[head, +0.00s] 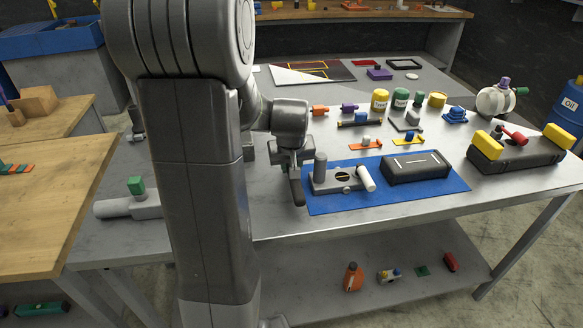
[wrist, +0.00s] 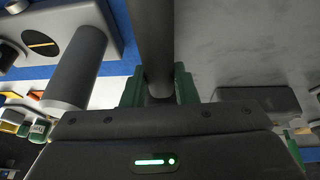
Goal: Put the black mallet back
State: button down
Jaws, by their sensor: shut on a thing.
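My gripper (wrist: 158,88) is shut on a dark bar, which appears to be the black mallet's handle (wrist: 151,35). In the head view, my gripper (head: 291,163) is over the grey table, just left of the blue mat. The black mallet (head: 298,190) shows there as a short dark bar below the jaws, pointing toward the near edge. Its head cannot be made out; my gripper may hide it. I cannot tell whether the mallet touches the table.
A black case (head: 415,167) lies farther right. Several jars (head: 380,99) and small parts stand behind. A dark block (wrist: 257,100) shows in the wrist view.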

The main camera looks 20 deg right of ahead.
jog(key=shift+f, duration=0.5)
jog(key=shift+f, duration=0.1)
jog(key=shift+f, duration=0.15)
jog(key=c, duration=1.1)
grip_release()
jog(key=shift+s, duration=0.1)
jog(key=shift+c, duration=0.2)
jog(key=w+v, duration=0.1)
jog(key=v, duration=1.3)
jog(key=shift+a+b, duration=0.3)
jog(key=shift+w, duration=0.15)
